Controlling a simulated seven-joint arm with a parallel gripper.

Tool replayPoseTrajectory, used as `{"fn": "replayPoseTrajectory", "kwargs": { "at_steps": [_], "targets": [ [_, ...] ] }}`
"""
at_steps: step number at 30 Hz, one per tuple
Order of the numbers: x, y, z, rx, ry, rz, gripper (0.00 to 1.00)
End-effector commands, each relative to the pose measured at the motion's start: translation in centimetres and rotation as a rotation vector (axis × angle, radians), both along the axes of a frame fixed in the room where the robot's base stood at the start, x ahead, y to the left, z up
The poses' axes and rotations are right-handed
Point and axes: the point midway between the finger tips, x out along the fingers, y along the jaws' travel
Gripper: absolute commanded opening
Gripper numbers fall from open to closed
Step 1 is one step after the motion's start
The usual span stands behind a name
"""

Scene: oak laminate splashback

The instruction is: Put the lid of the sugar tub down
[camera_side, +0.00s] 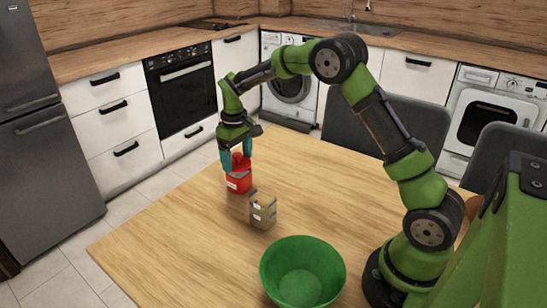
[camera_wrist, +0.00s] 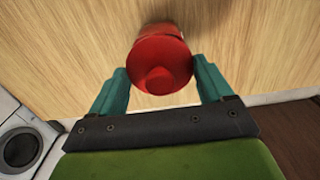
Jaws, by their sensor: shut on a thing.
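The red tub (camera_side: 238,184), with a pale label, stands upright on the wooden table near its far left edge. Its red lid (camera_wrist: 160,66) has a round knob and shows from above in the wrist view. My gripper (camera_side: 237,160) is over the tub, pointing down, with its teal fingers on either side of the lid. In the wrist view my gripper (camera_wrist: 162,84) is shut on the lid. The lid is at the tub's top; I cannot tell whether it sits fully on the rim. The lid hides most of the tub from above.
A small beige container (camera_side: 262,211) with labels stands close to the red tub, toward the camera. A large green bowl (camera_side: 302,272) is at the table's near edge. The table (camera_side: 165,238) is clear at the left. Grey chairs (camera_side: 420,125) stand behind the table.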

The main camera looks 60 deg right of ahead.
Motion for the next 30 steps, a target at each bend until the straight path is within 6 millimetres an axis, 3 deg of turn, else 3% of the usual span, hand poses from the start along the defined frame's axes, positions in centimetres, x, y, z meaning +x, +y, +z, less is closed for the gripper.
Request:
{"fn": "replayPoseTrajectory", "kwargs": {
  "at_steps": [6, 13, 15, 20, 30],
  "targets": [
    [0.1, 0.0, 4.7, 0.000, -0.004, 0.000, 0.51],
    [-0.1, -0.8, 8.5, -0.002, -0.019, -0.015, 0.51],
    [-1.4, -1.6, 9.3, 0.003, -0.013, -0.038, 0.51],
    [-5.9, -3.3, 8.5, 0.011, 0.008, -0.063, 0.51],
    [-17.3, -4.7, 3.1, 0.017, 0.026, -0.063, 0.51]
  ]
}}
